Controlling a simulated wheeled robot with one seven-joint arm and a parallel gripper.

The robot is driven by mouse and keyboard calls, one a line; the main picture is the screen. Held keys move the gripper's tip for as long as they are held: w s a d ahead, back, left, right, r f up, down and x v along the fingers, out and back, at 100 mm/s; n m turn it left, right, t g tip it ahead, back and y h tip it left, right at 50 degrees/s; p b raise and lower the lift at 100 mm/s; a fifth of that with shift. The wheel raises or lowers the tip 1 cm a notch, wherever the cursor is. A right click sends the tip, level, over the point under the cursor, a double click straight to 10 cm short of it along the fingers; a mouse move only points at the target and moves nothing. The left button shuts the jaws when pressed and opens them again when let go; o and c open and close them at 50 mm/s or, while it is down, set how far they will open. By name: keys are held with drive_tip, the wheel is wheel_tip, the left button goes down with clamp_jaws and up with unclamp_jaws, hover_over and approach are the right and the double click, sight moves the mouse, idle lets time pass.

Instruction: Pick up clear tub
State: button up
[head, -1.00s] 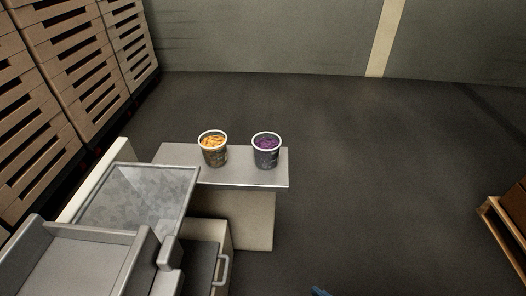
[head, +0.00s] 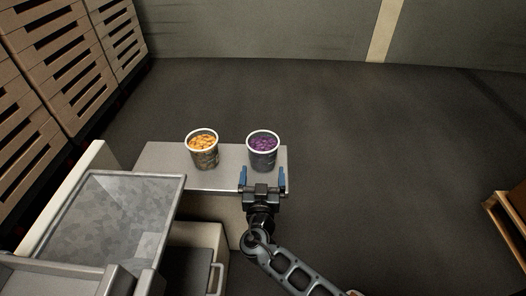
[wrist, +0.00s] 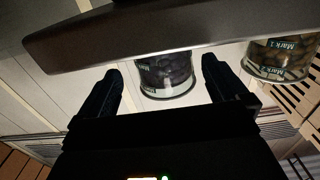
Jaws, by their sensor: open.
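Two tubs stand upright on a grey shelf (head: 225,182). The right one (head: 263,158) has a pale rim and purple contents. The left one (head: 204,157) has a pale rim and orange contents. Their walls look see-through with labels in the wrist view, so I cannot tell which is meant by the clear tub. My gripper (head: 263,178) is open and empty at the shelf's front edge, just in front of the purple tub. In the wrist view, the purple tub (wrist: 166,76) shows between the fingertips, beyond them; the orange tub (wrist: 282,60) is off to the right.
A grey metal hopper (head: 105,215) stands left of the shelf, with a drawer-like box (head: 195,260) beside it. Slatted crates (head: 45,75) line the left wall. A wooden pallet (head: 505,225) is at the far right. The floor right of the shelf is clear.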

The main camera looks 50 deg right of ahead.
sight(262, 162)
drive_tip(key=x, duration=0.1)
drive_tip(key=p+x, duration=0.1)
drive_tip(key=x, duration=0.3)
drive_tip(key=shift+w+r, duration=0.15)
drive_tip(key=shift+r, duration=0.15)
drive_tip(key=shift+w+d+f+p, duration=0.1)
drive_tip(key=shift+w+d+p, duration=0.25)
drive_tip(key=shift+d, duration=0.2)
drive_tip(key=shift+c, duration=0.3)
drive_tip(key=c, duration=0.9)
drive_tip(key=shift+c, duration=0.6)
